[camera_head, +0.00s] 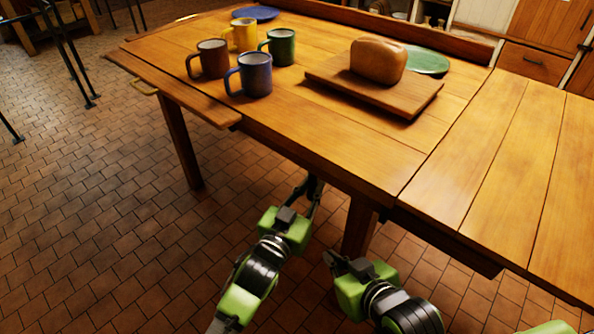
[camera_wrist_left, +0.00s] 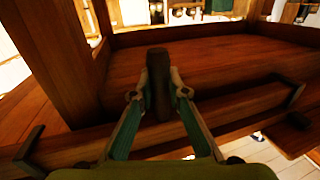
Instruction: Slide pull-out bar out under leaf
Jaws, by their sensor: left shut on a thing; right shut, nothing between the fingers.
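The leaf (camera_head: 505,165) is level with the table top at the right. My left gripper (camera_head: 312,186) is under the table's front edge, with its fingertips partly in shadow. In the left wrist view it is shut on a dark upright peg (camera_wrist_left: 158,75). A long wooden bar (camera_wrist_left: 235,114), seemingly the pull-out bar, runs behind the fingers between two dark brackets. I cannot tell how the peg joins it. My right gripper (camera_head: 335,261) is shut and empty, low in front of a table leg.
Several mugs, such as the blue one (camera_head: 252,76), and a bread loaf (camera_head: 378,61) on a wooden board (camera_head: 335,75) stand on the table (camera_head: 320,130). A plank with a brass handle (camera_head: 144,87) juts out at the left.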

